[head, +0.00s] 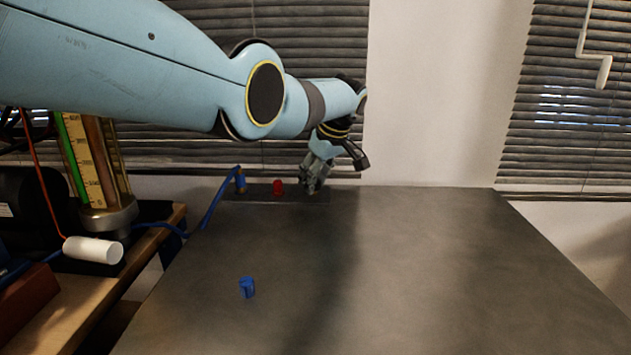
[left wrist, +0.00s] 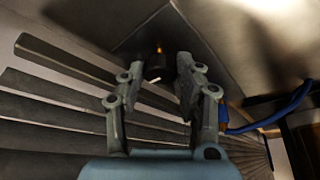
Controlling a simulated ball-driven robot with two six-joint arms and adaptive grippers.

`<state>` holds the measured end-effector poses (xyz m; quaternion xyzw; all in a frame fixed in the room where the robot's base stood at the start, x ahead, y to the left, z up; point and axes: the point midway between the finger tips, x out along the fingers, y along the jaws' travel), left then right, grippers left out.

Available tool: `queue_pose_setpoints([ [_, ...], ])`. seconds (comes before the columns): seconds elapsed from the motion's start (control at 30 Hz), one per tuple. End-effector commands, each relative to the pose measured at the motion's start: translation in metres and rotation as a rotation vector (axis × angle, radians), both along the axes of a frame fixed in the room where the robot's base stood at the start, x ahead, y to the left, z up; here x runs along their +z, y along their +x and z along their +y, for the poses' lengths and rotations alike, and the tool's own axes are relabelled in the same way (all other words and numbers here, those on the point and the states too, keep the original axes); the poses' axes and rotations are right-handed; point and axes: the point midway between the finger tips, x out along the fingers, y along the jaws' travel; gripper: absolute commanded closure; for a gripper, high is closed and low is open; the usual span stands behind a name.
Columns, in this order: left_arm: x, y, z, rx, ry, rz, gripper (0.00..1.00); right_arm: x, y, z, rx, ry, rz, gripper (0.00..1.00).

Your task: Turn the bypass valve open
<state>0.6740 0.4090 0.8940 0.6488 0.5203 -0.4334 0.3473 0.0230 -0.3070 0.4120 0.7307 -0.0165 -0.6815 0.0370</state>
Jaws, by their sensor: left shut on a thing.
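My left gripper (head: 313,186) reaches down to the right end of a dark plate (head: 258,197) at the back of the table. My right gripper is not in view.
A red knob (head: 278,186) and a brass and blue fitting with a blue hose (head: 213,200) stand left of the gripper. A small blue piece (head: 247,288) lies on the grey table (head: 430,270), which is otherwise clear.

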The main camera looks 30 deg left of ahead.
Motion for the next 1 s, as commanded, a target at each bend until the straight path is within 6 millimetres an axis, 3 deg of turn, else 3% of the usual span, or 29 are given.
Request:
queue_pose_setpoints([
  [0.2,-0.001,0.0,-0.001,-0.001,-0.003,0.001,1.0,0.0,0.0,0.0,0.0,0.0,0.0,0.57],
  [0.23,-0.001,0.0,-0.001,-0.001,-0.003,0.001,0.64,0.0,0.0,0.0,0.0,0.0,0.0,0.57],
  [0.4,-0.001,0.0,-0.001,-0.001,-0.002,0.001,0.45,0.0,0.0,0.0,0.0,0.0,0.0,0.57],
  [0.77,0.004,0.0,-0.002,-0.002,0.0,-0.001,0.45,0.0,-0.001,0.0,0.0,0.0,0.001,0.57],
  [1.0,0.034,-0.002,-0.015,-0.003,0.0,-0.007,0.45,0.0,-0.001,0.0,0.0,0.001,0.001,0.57],
])
